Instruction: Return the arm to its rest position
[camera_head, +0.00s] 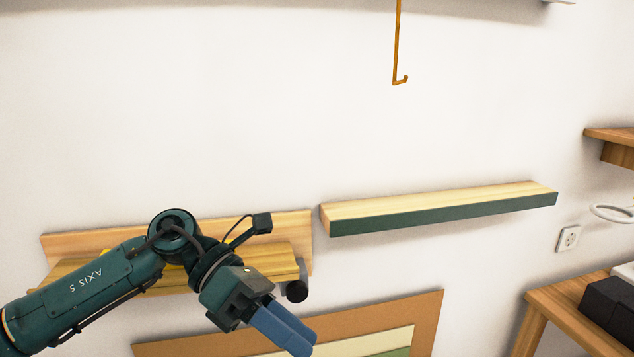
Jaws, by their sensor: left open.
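My left arm comes in from the lower left in the head view, dark green with dark joints. Its left gripper (286,330) has blue fingers pointing down and to the right. The fingers are open and nothing shows between them. The gripper stands in front of a framed print (428,320) low on the wall and hides part of it. The forearm and wrist cover part of a wooden wall shelf (80,243). My right gripper is out of view.
A shelf with a green front edge (440,215) is on the wall right of my wrist. An orange hook (398,50) hangs above it. A wooden table (560,310) with a black box (610,308) stands at the lower right, below a socket (568,238). The upper-left wall is bare.

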